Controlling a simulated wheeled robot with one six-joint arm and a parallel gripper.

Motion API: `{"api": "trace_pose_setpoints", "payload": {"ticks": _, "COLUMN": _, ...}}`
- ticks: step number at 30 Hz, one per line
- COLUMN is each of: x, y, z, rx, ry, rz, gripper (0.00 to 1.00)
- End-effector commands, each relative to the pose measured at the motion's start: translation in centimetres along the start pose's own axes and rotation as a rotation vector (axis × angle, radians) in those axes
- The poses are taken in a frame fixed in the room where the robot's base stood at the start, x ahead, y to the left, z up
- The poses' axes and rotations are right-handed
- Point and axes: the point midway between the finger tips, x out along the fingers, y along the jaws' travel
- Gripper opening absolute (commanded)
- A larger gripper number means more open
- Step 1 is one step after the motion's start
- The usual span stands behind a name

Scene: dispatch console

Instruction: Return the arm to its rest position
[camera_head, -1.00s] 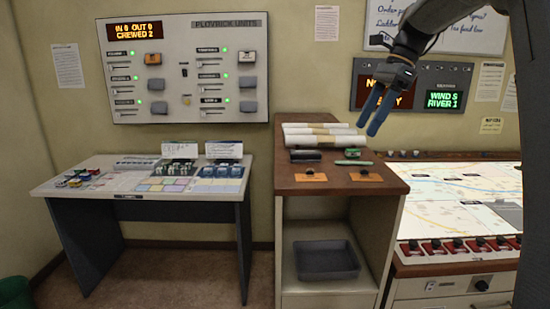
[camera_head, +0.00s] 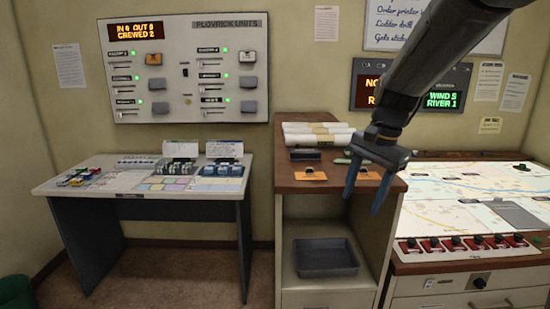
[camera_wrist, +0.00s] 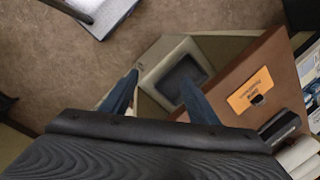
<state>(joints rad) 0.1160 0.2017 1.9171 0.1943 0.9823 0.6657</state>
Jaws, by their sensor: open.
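My gripper (camera_head: 367,188) hangs in front of the right side of the wooden-topped cabinet (camera_head: 290,184), its two blue fingers apart and pointing down. Nothing is between the fingers. My dark arm comes down from the upper right and hides part of the wall display. In the wrist view the fingers (camera_wrist: 155,95) are spread above the floor and the cabinet, with a grey tray (camera_wrist: 181,78) seen between them. The gripper looks clear of the cabinet top, though the exact gap cannot be told.
The cabinet top holds rolled papers (camera_head: 318,140), a dark box (camera_head: 305,155) and an orange card (camera_head: 310,175). A grey tray (camera_head: 325,257) sits on its open shelf. A desk (camera_head: 130,190) stands left, a lit map table (camera_head: 440,215) right. Floor between desk and cabinet is clear.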

Motion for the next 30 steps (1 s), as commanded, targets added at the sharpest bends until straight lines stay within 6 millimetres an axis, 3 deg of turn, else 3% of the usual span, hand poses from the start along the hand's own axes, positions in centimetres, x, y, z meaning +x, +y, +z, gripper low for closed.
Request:
{"api": "trace_pose_setpoints", "payload": {"ticks": 3, "x": 4.0, "y": 3.6, "z": 3.1, "rx": -0.231, "ry": 0.054, "rz": 0.029, "gripper": 0.54}}
{"api": "trace_pose_setpoints", "payload": {"ticks": 6, "x": 6.5, "y": 6.0, "z": 5.0, "rx": -0.400, "ry": 0.090, "rz": 0.047, "gripper": 0.54}}
{"api": "trace_pose_setpoints", "payload": {"ticks": 18, "x": 11.8, "y": 13.1, "z": 10.8, "rx": -0.858, "ry": 0.163, "rz": 0.092, "gripper": 0.54}}
{"api": "trace_pose_setpoints", "payload": {"ticks": 20, "x": 12.5, "y": 13.9, "z": 11.5, "rx": -0.911, "ry": 0.169, "rz": 0.097, "gripper": 0.54}}
{"api": "trace_pose_setpoints", "payload": {"ticks": 30, "x": 16.4, "y": 14.1, "z": 10.8, "rx": -0.895, "ry": 0.131, "rz": 0.113, "gripper": 0.54}}
